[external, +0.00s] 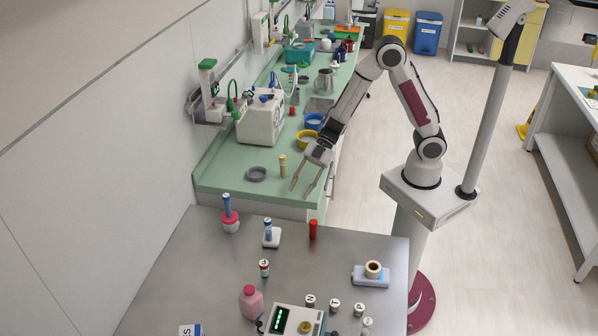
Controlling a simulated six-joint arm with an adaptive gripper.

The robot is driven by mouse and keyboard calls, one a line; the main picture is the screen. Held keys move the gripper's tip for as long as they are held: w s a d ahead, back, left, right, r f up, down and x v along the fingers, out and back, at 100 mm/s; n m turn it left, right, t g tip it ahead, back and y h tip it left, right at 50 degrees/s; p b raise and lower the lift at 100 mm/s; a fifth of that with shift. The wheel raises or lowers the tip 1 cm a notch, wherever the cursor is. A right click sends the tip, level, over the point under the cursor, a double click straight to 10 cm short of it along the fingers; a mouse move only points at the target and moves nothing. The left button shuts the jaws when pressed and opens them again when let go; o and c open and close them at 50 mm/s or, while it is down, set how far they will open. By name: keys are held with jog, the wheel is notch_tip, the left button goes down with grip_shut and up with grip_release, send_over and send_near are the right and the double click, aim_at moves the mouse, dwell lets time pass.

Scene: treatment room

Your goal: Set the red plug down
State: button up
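A red cylinder (313,230), which looks like the red plug, stands upright on the grey metal table (185,285) near its back edge. My gripper (300,193) points down and to the left, above and behind the red plug in the picture. Its two fingers are apart with nothing visible between them. The gripper does not appear to touch the plug.
A blue-topped cylinder on a white base (270,235), a pink-based item with a blue top (229,212), and a blue block with a roll (371,274) stand nearby. A pink bottle (251,301) and display box (297,320) are in front. The green counter (225,179) lies behind.

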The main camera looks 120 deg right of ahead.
jog(key=s+d+r+m+g+h, duration=0.1)
jog(key=s+r+m+h, duration=0.25)
jog(key=r, duration=0.45)
jog(key=s+r+m+h, duration=0.2)
jog(key=s+r+h, duration=0.15)
jog(key=r, duration=0.35)
jog(key=s+a+m+g+y, duration=0.1)
jog(key=s+a, duration=0.6)
jog(key=s, duration=0.3)
jog(key=s+a+m+g+y, duration=0.1)
jog(key=s+a+g, duration=0.1)
jog(key=s+a, duration=0.5)
jog(key=s, duration=0.3)
jog(key=shift+a+r+m+g+y, duration=0.3)
jog(key=shift+a+r+m+y, duration=0.05)
jog(key=shift+a+y, duration=0.05)
